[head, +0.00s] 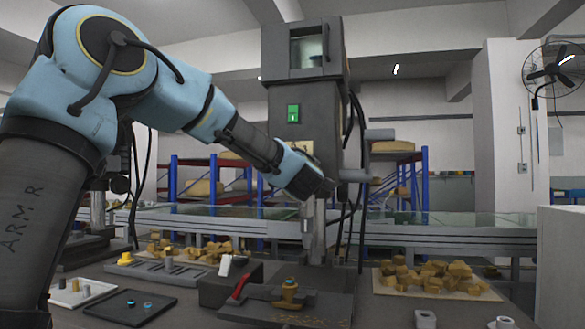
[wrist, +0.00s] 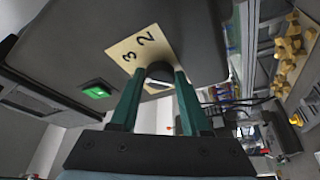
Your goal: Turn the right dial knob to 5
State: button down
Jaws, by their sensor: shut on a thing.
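The dial knob (wrist: 159,71) is dark and rounded, in front of a cream plate (wrist: 128,58) on the grey machine. In the head view the plate (head: 301,147) shows partly above my gripper (head: 318,186), and the knob is hidden. I cannot tell which numeral the knob points to. Only one dial is visible.
A green-lit switch (head: 293,113) sits on the machine above the plate. Black cables (head: 355,150) hang at the machine's right side. Below are a workbench with a red-handled tool (head: 241,287), a dark tray (head: 130,306) and a pile of yellowish pieces (head: 432,277).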

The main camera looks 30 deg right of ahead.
jog(key=n+g, duration=0.1)
jog(key=n, duration=0.2)
jog(key=n+y, duration=0.1)
jog(key=n, duration=0.1)
jog(key=n+g+y, duration=0.1)
jog(key=n, duration=0.2)
jog(key=shift+s+d+r+n+g+p, duration=0.1)
jog(key=shift+r+n+g+p, duration=0.2)
jog(key=shift+r+p, duration=0.1)
dwell(0.4)
jog(key=shift+c, duration=1.9)
grip_release()
jog(key=b+v, duration=0.2)
jog(key=v, duration=0.8)
jog(key=shift+s, duration=0.35)
